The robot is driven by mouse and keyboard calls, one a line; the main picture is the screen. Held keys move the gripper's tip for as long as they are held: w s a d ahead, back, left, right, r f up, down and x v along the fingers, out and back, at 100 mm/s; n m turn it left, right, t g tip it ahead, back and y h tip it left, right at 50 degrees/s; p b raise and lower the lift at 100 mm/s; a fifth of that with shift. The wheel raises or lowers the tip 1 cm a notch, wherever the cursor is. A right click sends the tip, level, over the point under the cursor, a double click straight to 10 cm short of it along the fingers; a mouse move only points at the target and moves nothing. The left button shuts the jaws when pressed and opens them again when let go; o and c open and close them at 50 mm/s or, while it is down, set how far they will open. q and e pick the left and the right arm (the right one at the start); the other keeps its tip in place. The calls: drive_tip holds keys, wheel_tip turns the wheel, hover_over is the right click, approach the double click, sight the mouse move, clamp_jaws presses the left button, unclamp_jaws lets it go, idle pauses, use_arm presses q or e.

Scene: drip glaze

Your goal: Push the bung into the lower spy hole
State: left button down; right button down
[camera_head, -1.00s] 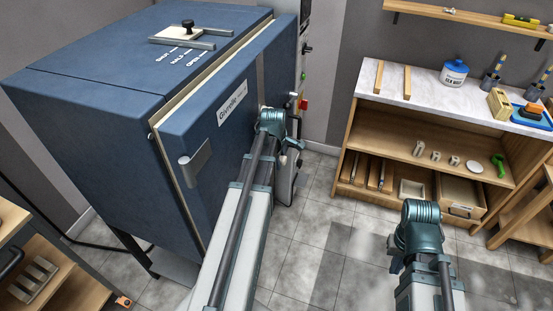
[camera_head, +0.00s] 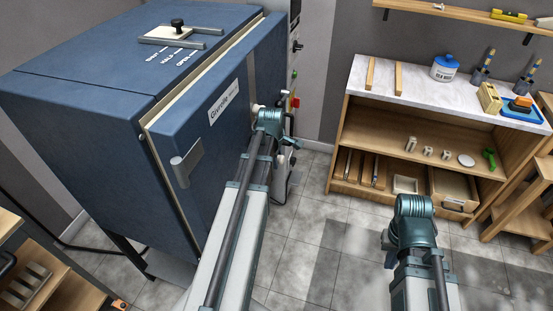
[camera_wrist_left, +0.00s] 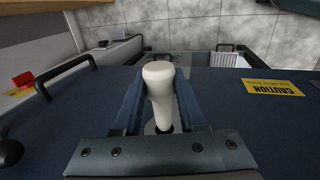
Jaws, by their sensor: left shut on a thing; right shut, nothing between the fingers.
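The cream, tapered bung (camera_wrist_left: 158,78) stands between the two fingers of my left gripper (camera_wrist_left: 160,100) in the left wrist view. The gripper is shut on it. In the head view my left gripper (camera_head: 286,145) is by the right part of the blue kiln door (camera_head: 215,130), and a pale end shows below it. A pale round piece (camera_head: 255,108) shows on the door just above my left wrist. The lower spy hole is hidden by my arm in the head view; I cannot tell it clearly in the wrist view. My right gripper (camera_head: 389,240) is shut and empty, low at right.
A control box with a red switch (camera_head: 295,102) stands right of the door. The door handle (camera_head: 187,162) juts out at left. A wooden shelf unit (camera_head: 335,130) stands at right. Open tiled floor (camera_head: 320,240) lies between my arms.

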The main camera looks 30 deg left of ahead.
use_arm(q)
drive_tip(key=shift+s+a, duration=0.2)
drive_tip(key=shift+a, duration=0.7)
drive_tip(key=shift+s+a, duration=0.15)
drive_tip(key=shift+a, duration=0.75)
idle(1.0)
drive_tip(key=shift+d, duration=0.25)
drive_tip(key=shift+w+d, duration=0.2)
drive_tip(key=shift+d, duration=0.55)
drive_tip(key=shift+w+d, duration=0.2)
drive_tip(key=shift+d, duration=0.5)
drive_tip(key=shift+d, duration=0.15)
